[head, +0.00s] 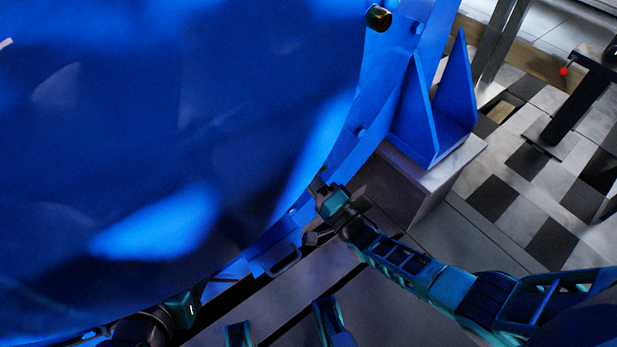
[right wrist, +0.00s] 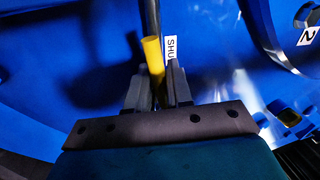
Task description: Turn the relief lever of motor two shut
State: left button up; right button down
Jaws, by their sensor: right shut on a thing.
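The big blue motor housing (head: 200,120) fills the left of the head view. In the right wrist view, a white plate with a black "2" (right wrist: 308,37) is on the blue body at upper right. The relief lever has a yellow grip (right wrist: 153,55) and a dark rod. My right gripper (right wrist: 157,92) is shut on the yellow grip; in the head view it reaches the housing's lower right rim (head: 319,186). A white label reading "SHU" (right wrist: 171,48) is beside the grip, partly hidden by a finger. My left gripper (head: 203,287) is under the housing at lower left, its fingers unclear.
A blue bracket (head: 435,115) stands on a grey block (head: 410,185) right of the housing. A black stand (head: 575,110) with a red spot is at far right on the checkered floor. A small blue handle (head: 285,264) sticks out near the housing's lower rim.

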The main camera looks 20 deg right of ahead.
jog(key=shift+r+m+h, duration=0.2)
jog(key=shift+m+h, duration=0.1)
jog(key=shift+m, duration=0.6)
pick_arm(q)
jog(key=shift+a, duration=0.15)
pick_arm(e)
jog(key=c, duration=1.2)
grip_release()
jog(key=shift+r, duration=0.1)
jog(key=shift+s, duration=0.1)
